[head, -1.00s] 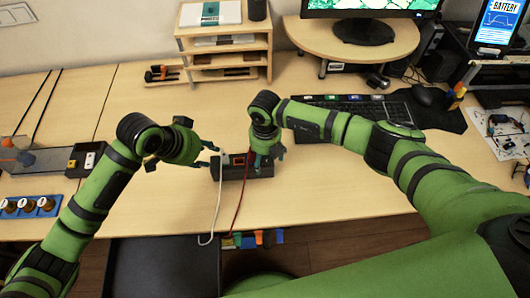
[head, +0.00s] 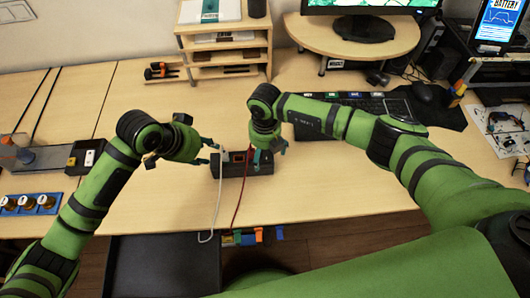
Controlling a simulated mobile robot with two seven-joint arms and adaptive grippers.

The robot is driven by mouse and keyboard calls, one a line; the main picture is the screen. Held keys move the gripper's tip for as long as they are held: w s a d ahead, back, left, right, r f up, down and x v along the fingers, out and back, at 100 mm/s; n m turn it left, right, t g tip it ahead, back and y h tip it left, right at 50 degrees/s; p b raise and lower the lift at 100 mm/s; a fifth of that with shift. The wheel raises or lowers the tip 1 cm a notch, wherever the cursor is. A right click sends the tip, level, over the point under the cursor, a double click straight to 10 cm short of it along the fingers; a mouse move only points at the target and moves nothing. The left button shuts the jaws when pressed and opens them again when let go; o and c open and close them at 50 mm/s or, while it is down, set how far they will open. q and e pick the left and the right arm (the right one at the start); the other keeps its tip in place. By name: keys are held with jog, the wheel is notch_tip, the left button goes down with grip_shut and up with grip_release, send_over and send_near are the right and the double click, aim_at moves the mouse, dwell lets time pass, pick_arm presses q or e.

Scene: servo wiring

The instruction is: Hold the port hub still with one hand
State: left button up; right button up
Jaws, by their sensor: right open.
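The port hub (head: 262,168) is a dark box on the wooden table, in the middle of the head view. A white cable and a red cable (head: 240,200) run from it toward the table's front edge. My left gripper (head: 207,155) is beside the hub's left end, its fingers apart and nothing between them. My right gripper (head: 269,154) points down at the right part of the hub, open. One finger overlaps the hub in the picture; I cannot tell whether it touches. The arm partly hides the hub's back edge.
A blue tray with round pieces (head: 30,204) is at the left. Coloured clips (head: 258,236) sit at the front edge.

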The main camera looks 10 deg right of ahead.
notch_tip(320, 180, up, 11)
dwell(0.3)
jog(key=shift+s+f, duration=0.1)
jog(key=shift+f, duration=0.05)
dwell(0.4)
